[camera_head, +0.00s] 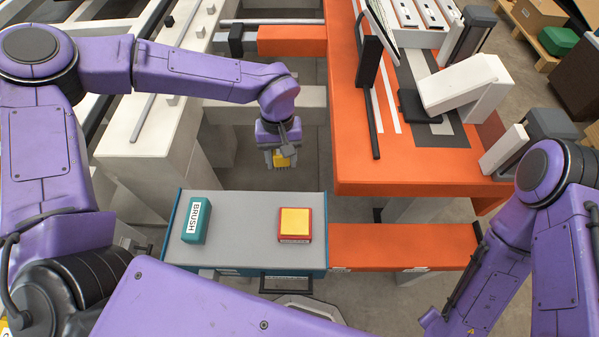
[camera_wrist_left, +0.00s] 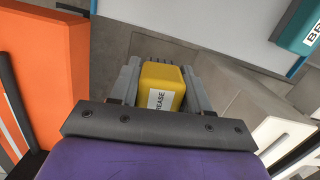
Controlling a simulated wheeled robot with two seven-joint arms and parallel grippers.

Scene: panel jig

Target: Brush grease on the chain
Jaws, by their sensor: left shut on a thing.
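My left gripper (camera_head: 281,152) hangs over the gap beyond the grey-topped table and is shut on a yellow block (camera_head: 281,161). In the left wrist view, the yellow block (camera_wrist_left: 165,80) sits between the two grey fingers of the left gripper (camera_wrist_left: 161,75), with a partly hidden label reading "EASE". Dark prongs show at its far end. A teal block labelled BRUSH (camera_head: 196,221) lies on the table at left; its corner shows in the left wrist view (camera_wrist_left: 306,30). I cannot make out a chain. My right gripper is out of view.
The grey-topped table (camera_head: 245,228) also bears a yellow-topped red block (camera_head: 295,224). A large orange platform (camera_head: 420,160) stands to the right, with a white angled part (camera_head: 460,83) on it. A pale frame (camera_head: 150,110) stands at left.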

